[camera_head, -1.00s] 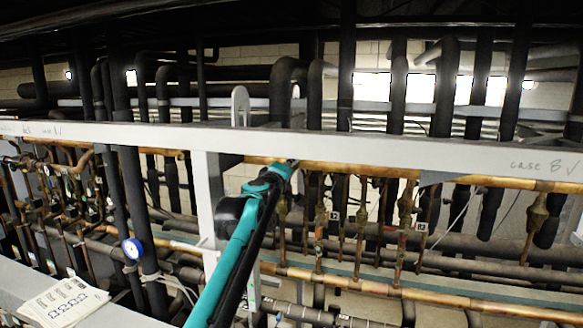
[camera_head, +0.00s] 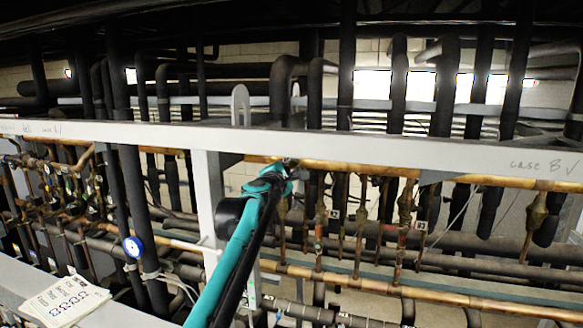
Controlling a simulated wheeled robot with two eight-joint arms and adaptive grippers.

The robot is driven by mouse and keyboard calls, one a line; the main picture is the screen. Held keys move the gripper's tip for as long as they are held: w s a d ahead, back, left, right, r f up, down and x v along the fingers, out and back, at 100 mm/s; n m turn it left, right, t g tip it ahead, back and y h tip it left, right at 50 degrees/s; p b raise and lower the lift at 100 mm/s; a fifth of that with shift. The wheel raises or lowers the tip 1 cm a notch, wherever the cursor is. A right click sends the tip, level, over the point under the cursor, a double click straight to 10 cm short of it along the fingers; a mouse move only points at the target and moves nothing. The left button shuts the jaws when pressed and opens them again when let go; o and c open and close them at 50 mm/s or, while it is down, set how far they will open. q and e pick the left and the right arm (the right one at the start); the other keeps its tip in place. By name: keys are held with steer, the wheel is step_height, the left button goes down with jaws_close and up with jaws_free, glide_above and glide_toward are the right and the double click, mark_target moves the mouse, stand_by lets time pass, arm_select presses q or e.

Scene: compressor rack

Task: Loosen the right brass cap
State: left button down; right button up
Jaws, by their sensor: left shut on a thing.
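My left arm, teal and black, comes up from the bottom middle. My left gripper (camera_head: 288,165) is at its far end, in front of the upper copper pipe (camera_head: 350,170) and just below the white beam. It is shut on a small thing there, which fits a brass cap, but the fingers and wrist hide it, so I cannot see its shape. Brass valve bodies (camera_head: 405,205) hang on vertical pipes to the right, and another (camera_head: 537,212) is at the far right. I cannot tell a separate cap on them. My right gripper is not in view.
A white beam (camera_head: 400,149) with handwriting crosses the view above the gripper, and a white post (camera_head: 205,190) stands left of it. A round blue gauge (camera_head: 133,248) and a paper booklet (camera_head: 62,300) are at lower left. Dark insulated pipes crowd the back.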

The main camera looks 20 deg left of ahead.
arm_select(q)
steer(key=shift+n, duration=0.9)
steer(key=shift+f, duration=0.1)
steer(key=c, duration=1.3)
jaws_free()
steer(key=s, duration=1.2)
steer(key=shift+a, duration=0.25)
